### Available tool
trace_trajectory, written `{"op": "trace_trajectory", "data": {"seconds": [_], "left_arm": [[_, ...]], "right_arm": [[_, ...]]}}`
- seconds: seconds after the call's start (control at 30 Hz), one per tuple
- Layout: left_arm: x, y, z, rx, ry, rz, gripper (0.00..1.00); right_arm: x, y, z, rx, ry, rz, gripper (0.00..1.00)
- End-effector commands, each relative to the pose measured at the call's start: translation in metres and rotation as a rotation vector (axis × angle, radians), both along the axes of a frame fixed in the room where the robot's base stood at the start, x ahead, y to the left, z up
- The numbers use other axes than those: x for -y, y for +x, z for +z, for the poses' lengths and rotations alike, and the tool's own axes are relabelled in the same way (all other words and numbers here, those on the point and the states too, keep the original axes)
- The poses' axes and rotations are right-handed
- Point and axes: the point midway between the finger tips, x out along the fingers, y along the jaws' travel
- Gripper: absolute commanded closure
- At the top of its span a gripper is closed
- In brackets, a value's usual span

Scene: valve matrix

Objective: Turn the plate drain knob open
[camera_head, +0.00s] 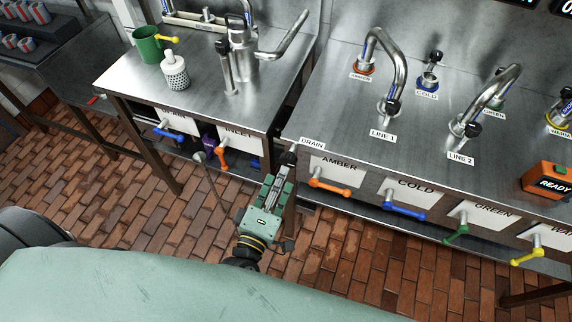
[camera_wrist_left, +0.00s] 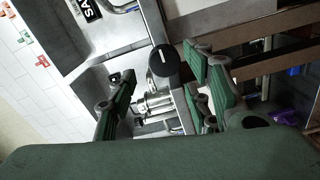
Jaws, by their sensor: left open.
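A black round drain knob (camera_head: 289,157) sits at the front left corner of the right counter, beside a white DRAIN label (camera_head: 312,142). In the left wrist view the knob (camera_wrist_left: 163,62) shows a short white pointer mark on its face. My left gripper (camera_head: 281,178) is just in front of the knob in the head view. In the left wrist view its green-padded fingers (camera_wrist_left: 160,72) are spread apart, with the knob seen between their tips. I cannot tell whether either finger touches it. My right gripper is not in view.
Along the right counter's front are an orange AMBER handle (camera_head: 330,187), a blue COLD handle (camera_head: 404,211) and a green handle (camera_head: 456,234). The left counter has an orange INLET handle (camera_head: 222,157), a blue handle (camera_head: 167,131) and a green mug (camera_head: 148,45) on top.

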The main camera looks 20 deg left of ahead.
Motion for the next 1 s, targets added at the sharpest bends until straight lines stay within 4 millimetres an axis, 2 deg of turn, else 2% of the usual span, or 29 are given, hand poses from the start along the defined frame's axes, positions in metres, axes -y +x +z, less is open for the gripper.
{"op": "trace_trajectory", "data": {"seconds": [0.1,0.3,0.9,1.0], "left_arm": [[0.000,-0.023,0.000,-0.002,0.000,-0.002,0.54],[-0.001,-0.042,0.001,0.001,0.000,-0.001,0.54],[-0.001,-0.045,0.000,0.001,0.000,-0.001,0.54],[0.001,-0.045,-0.010,-0.019,0.028,-0.011,0.54]], "right_arm": [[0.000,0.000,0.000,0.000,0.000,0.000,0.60],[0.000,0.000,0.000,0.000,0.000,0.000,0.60],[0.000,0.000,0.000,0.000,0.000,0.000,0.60],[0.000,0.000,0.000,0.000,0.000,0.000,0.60]]}}
